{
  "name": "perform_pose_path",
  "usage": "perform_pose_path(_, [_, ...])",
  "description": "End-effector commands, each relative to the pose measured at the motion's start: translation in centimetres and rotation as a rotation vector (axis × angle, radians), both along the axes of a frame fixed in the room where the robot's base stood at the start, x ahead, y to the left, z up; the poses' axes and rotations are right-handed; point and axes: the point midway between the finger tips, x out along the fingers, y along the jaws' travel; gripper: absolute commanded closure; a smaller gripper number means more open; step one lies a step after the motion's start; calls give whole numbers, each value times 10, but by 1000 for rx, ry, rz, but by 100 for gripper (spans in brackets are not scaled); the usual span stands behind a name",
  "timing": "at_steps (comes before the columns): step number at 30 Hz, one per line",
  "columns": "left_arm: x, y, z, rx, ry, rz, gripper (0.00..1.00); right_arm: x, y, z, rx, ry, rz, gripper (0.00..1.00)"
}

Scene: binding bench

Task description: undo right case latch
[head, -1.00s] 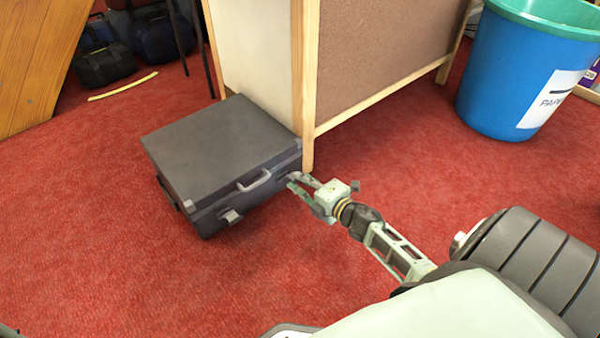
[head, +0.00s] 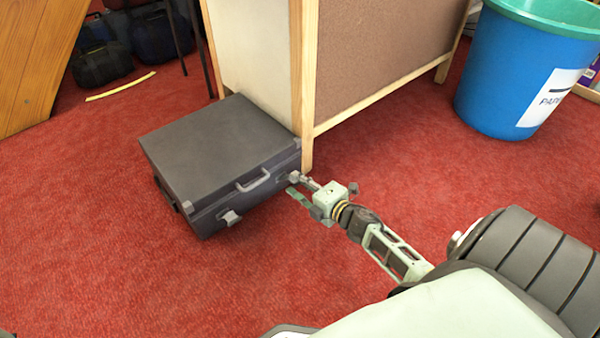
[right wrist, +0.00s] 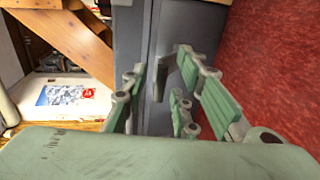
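The dark grey case (head: 215,150) lies flat and shut on the red carpet, its front with handle (head: 253,180) facing me. The left latch (head: 230,217) stands out from the front. The right latch (head: 292,176) is small and partly hidden by my right gripper (head: 296,187), which is at the front's right end. In the right wrist view the fingers (right wrist: 172,92) are apart, one on each side of the case's seam. Grey parts between them are hard to tell from the fingertips; I cannot tell whether they touch the latch. My left gripper is not in view.
A wooden-framed cabinet (head: 307,90) stands right behind the case, its post close to the case's right corner. A blue paper bin (head: 500,85) stands at the right. Dark bags (head: 100,65) lie at the back left. Carpet in front is clear.

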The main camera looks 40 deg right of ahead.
Motion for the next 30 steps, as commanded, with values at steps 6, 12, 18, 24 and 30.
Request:
perform_pose_path(6, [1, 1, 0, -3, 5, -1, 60, -5, -1, 1, 0, 0, 0, 73])
perform_pose_path(12, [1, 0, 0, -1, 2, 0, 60, -32, -2, 6, 0, 1, 2, 73])
perform_pose_path(18, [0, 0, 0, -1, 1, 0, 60, -71, -5, 13, 1, 2, 2, 73])
perform_pose_path(24, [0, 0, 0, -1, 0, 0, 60, -102, -7, 20, 1, 2, 1, 73])
perform_pose_path(30, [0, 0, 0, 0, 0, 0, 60, -115, -8, 23, 0, 0, 2, 73])
